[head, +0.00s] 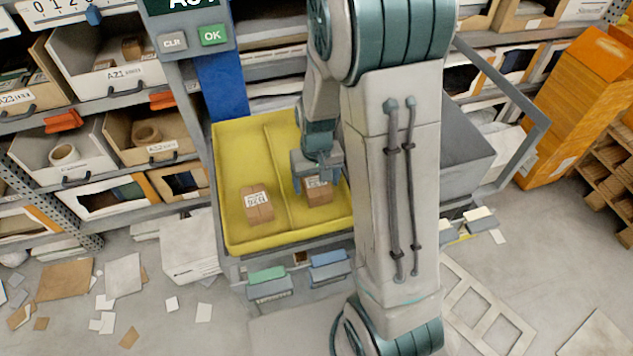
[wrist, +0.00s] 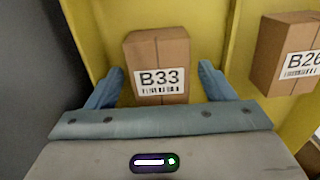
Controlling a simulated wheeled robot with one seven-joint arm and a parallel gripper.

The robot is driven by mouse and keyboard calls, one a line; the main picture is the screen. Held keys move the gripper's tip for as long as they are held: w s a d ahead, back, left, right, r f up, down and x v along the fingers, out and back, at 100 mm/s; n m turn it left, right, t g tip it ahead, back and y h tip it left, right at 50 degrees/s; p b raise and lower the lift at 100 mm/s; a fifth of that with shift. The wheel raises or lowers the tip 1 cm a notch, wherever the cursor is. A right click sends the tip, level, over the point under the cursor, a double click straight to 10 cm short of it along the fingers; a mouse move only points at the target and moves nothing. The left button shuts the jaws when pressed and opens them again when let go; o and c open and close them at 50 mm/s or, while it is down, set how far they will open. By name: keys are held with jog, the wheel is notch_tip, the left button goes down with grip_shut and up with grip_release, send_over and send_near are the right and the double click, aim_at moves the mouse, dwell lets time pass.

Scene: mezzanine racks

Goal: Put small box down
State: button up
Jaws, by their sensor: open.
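A small brown cardboard box (wrist: 157,50) labelled B33 stands in the yellow tray, seen between my fingers in the wrist view. In the head view it is the right-hand box (head: 319,193), partly hidden by my gripper. My gripper (head: 315,180) is open just above it; its two blue fingers (wrist: 160,88) are on either side of the box with gaps visible. A second small box (wrist: 288,55), labelled B26, stands in the other compartment of the yellow tray (head: 235,160); it also shows in the head view (head: 257,205). A low divider runs between the boxes.
Racks with open bins (head: 105,60) stand on the left. A control panel with an OK button (head: 212,34) is above the tray. Cardboard scraps (head: 66,280) litter the floor at left. Orange boxes (head: 575,110) stand at right.

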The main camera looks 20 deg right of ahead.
aim_at(317, 183)
notch_tip(317, 183, up, 10)
jog(key=s+r+t, duration=0.2)
jog(key=s+r, duration=0.6)
jog(key=s, duration=0.5)
jog(key=shift+s+r+t+p, duration=0.25)
jog(key=shift+s+t+p, duration=0.05)
jog(key=shift+p, duration=0.15)
jog(key=shift+a, duration=0.1)
jog(key=shift+c, duration=0.4)
